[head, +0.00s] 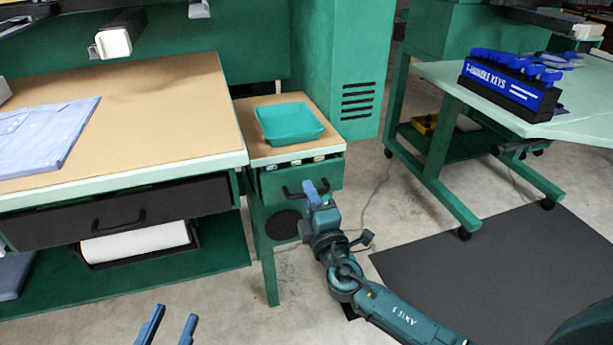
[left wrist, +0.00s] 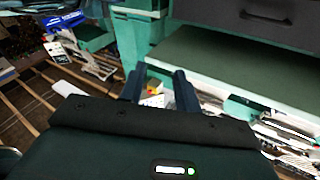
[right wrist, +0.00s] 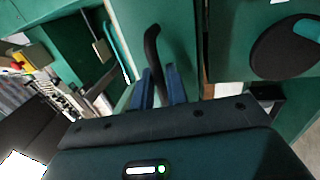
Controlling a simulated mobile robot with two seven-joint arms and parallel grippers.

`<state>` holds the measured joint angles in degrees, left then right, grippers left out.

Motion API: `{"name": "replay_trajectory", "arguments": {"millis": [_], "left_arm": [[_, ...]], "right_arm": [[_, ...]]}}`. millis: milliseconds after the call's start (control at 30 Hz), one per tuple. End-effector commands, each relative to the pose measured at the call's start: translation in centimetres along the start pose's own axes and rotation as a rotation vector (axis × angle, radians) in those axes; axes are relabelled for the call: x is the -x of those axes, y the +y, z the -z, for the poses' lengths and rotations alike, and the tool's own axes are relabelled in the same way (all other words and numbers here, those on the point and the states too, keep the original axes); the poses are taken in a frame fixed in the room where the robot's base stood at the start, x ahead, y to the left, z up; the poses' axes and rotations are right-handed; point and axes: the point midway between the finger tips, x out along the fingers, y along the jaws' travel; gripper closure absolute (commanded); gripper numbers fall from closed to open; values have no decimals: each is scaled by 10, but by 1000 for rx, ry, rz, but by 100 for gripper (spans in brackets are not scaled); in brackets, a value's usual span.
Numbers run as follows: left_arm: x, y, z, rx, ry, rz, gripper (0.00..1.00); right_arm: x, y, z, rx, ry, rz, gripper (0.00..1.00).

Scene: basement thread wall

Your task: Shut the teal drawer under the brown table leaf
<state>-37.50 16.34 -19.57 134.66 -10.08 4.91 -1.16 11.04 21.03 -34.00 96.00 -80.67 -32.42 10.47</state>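The teal drawer (head: 318,176) sits under the brown table leaf (head: 262,120).
A teal tray (head: 290,123) stands on the leaf. To the left is a workbench with a folded blue shirt (head: 45,135) and a black drawer (head: 120,212). A table with a blue key rack (head: 510,85) stands right. A dark mat (head: 480,275) lies on the floor.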

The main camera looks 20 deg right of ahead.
Motion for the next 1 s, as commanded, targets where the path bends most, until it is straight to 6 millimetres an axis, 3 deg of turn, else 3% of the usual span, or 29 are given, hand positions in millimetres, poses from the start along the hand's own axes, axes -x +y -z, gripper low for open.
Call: {"name": "replay_trajectory", "arguments": {"millis": [433,633,1000], "left_arm": [[4,2,-7,3,-26,6,67],[4,2,-6,3,-24,6,67],[3,1,-1,-2,-12,3,67]], "right_arm": [[2,1,2,0,-1,0,85],[2,2,2,0,-1,0,100],[2,2,2,0,-1,0,100]]}}
